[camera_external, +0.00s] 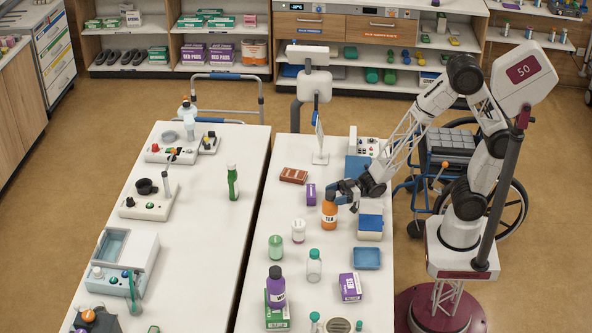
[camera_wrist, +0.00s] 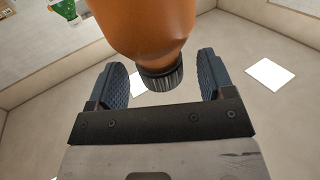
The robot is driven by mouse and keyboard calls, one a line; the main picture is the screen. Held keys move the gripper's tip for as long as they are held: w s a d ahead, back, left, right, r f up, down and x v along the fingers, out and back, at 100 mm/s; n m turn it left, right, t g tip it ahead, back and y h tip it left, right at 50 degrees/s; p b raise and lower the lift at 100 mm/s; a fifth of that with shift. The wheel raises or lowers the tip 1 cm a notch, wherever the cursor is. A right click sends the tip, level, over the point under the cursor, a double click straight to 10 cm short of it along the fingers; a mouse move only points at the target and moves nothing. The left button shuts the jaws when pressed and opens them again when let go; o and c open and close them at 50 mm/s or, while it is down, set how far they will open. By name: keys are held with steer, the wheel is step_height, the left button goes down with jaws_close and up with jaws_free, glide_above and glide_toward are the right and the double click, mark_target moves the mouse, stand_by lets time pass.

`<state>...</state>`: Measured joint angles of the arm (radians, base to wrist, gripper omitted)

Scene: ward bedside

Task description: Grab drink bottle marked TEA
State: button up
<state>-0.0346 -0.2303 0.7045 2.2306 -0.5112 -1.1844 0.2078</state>
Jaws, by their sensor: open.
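The orange bottle marked TEA (camera_external: 329,214) stands upright on the right-hand white table. In the wrist view the orange bottle (camera_wrist: 155,28) fills the upper middle, with its dark ribbed cap toward me. My gripper (camera_external: 341,191) is at the bottle's upper right side, near its cap. In the wrist view my gripper (camera_wrist: 161,78) is open, with one blue-grey finger on each side of the cap and a visible gap at both sides. The bottle's label is hidden in the wrist view.
A white-and-blue box (camera_external: 370,226) and a blue tray (camera_external: 366,258) are to the right. A brown box (camera_external: 293,175) lies behind left.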

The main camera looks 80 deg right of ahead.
steer(key=shift+x, duration=0.95)
jaws_close()
